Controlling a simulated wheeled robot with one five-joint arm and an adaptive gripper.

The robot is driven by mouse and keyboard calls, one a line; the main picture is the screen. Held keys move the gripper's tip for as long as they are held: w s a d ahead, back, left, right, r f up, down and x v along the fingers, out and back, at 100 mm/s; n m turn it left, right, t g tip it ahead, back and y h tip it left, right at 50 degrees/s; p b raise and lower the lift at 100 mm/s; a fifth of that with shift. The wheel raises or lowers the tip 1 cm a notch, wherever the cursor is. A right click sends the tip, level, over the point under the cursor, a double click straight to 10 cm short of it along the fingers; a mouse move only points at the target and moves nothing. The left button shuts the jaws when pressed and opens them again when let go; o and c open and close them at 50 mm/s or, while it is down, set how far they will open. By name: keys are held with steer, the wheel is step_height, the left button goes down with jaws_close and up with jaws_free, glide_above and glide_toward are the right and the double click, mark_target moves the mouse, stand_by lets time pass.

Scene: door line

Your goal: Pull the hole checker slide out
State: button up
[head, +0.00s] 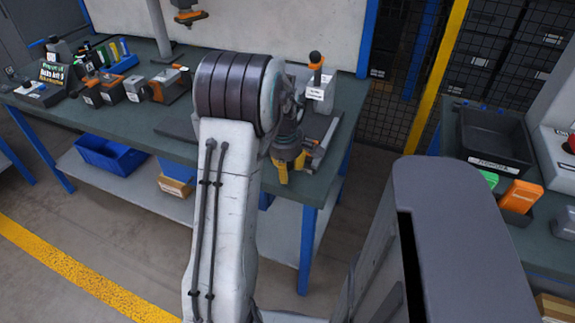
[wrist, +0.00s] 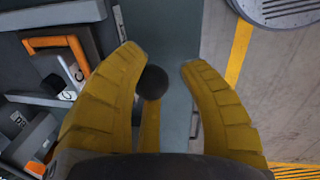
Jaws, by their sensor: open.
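My gripper (head: 289,168) hangs over the right end of the green bench, its yellow fingers pointing down. In the wrist view its two fingers (wrist: 161,60) are spread apart. I cannot tell whether the finger touches the knob. A grey fixture (head: 327,137) lies beside my gripper in the head view, partly hidden by it. I cannot tell for sure which part is the hole checker slide.
A labelled grey block with an orange-and-black handle (head: 317,72) stands behind my gripper. Several fixtures and a blue bin (head: 122,62) fill the bench's left side. A second bench with a black tray (head: 495,140) stands at right. Floor shows between the benches.

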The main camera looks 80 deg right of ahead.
steer(key=o, duration=0.3)
steer(key=shift+d+r, duration=0.1)
steer(key=shift+o, duration=0.2)
steer(key=shift+r, duration=0.2)
step_height(320, 180, up, 12)
steer(key=a, duration=0.2)
steer(key=shift+a+f, duration=0.15)
steer(key=shift+f, duration=0.1)
steer(key=shift+w, duration=0.1)
stand_by(0.5)
